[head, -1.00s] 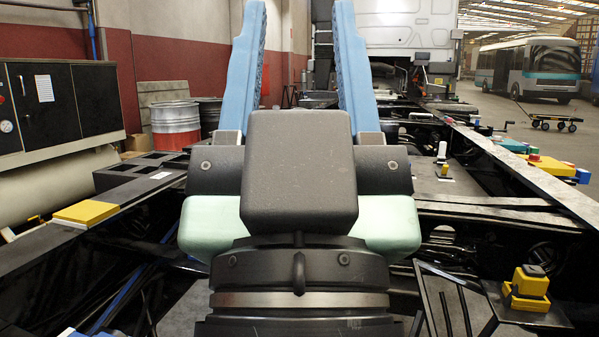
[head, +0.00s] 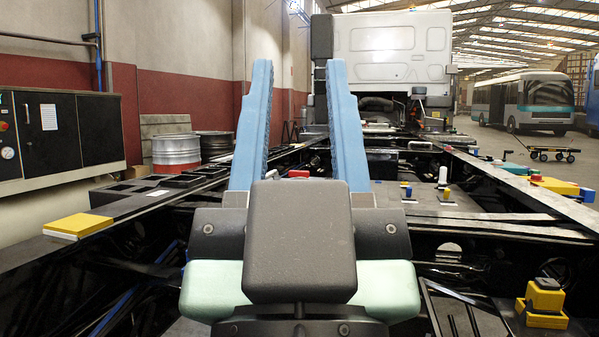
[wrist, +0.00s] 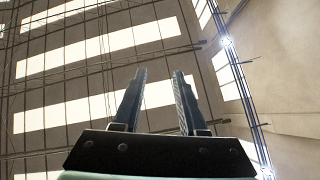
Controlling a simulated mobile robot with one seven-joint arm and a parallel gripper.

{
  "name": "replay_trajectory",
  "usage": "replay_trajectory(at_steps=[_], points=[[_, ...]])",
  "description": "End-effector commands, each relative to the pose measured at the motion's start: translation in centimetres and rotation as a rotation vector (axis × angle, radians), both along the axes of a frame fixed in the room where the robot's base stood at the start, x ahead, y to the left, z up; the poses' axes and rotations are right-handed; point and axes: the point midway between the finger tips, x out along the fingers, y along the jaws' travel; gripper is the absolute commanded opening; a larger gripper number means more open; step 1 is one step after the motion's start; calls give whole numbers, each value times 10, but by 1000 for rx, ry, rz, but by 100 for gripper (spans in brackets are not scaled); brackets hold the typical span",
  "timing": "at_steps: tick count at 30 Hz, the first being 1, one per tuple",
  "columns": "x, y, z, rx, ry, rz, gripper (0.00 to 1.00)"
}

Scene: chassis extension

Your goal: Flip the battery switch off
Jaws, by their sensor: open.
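My gripper (head: 299,65) is in the middle of the head view, with two blue fingers standing upright and apart. It is open, with nothing between the fingertips. The wrist view shows the same gripper (wrist: 160,72) open and empty against the roof. I cannot tell for sure which part is the battery switch. A yellow block with a dark top (head: 544,297) sits on the chassis at the lower right. A small red part (head: 298,174) shows far behind the fingers. Small blue and yellow knobs (head: 446,194) stand on a plate right of the gripper.
Black chassis rails run away from me to a white cab (head: 390,48). A yellow pad (head: 78,226) lies on the left rail. Colored parts (head: 555,186) lie on the right rail. A black cabinet (head: 65,130), drums (head: 176,152) and a bus (head: 525,100) stand farther off.

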Motion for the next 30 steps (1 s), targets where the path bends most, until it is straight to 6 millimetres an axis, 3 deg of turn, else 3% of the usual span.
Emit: replay_trajectory(at_steps=[1,6,11,30], points=[[0,0,2,0,0,0,30],[0,0,21,0,0,0,0],[0,0,60,0,0,0,0],[0,0,276,0,0,1,0]])
